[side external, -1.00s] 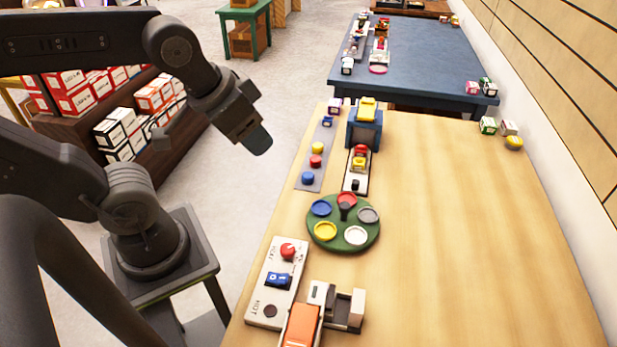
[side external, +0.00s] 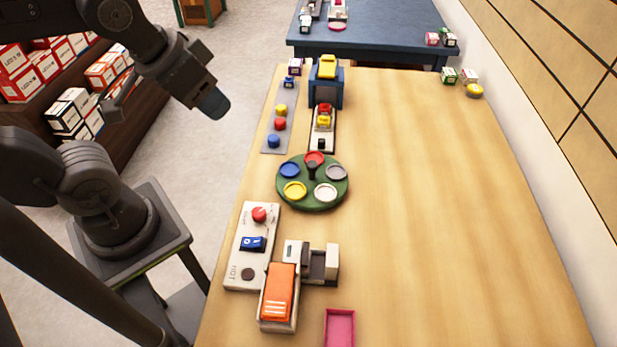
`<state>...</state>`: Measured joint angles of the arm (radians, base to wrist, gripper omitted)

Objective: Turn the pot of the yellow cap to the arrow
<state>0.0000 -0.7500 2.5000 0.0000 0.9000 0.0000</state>
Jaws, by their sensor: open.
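A round green turntable (side external: 311,203) lies on the wooden table and carries several coloured pots. The yellow pot (side external: 295,190) is at its front left. The red pot (side external: 314,159) is at the back, the blue pot (side external: 289,171) at the left, the grey pot (side external: 337,172) at the right and the white pot (side external: 325,193) at the front right. A dark knob (side external: 311,168) stands near the middle. I cannot make out an arrow. My gripper (side external: 212,103) is open and empty, up and left of the table edge, well apart from the turntable.
A grey strip (side external: 278,141) with coloured buttons and a blue block (side external: 325,92) with a yellow top lie behind. A white switch panel (side external: 240,268), an orange-lidded box (side external: 279,293) and a pink tray (side external: 340,328) are in front. The right of the table (side external: 430,200) is clear.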

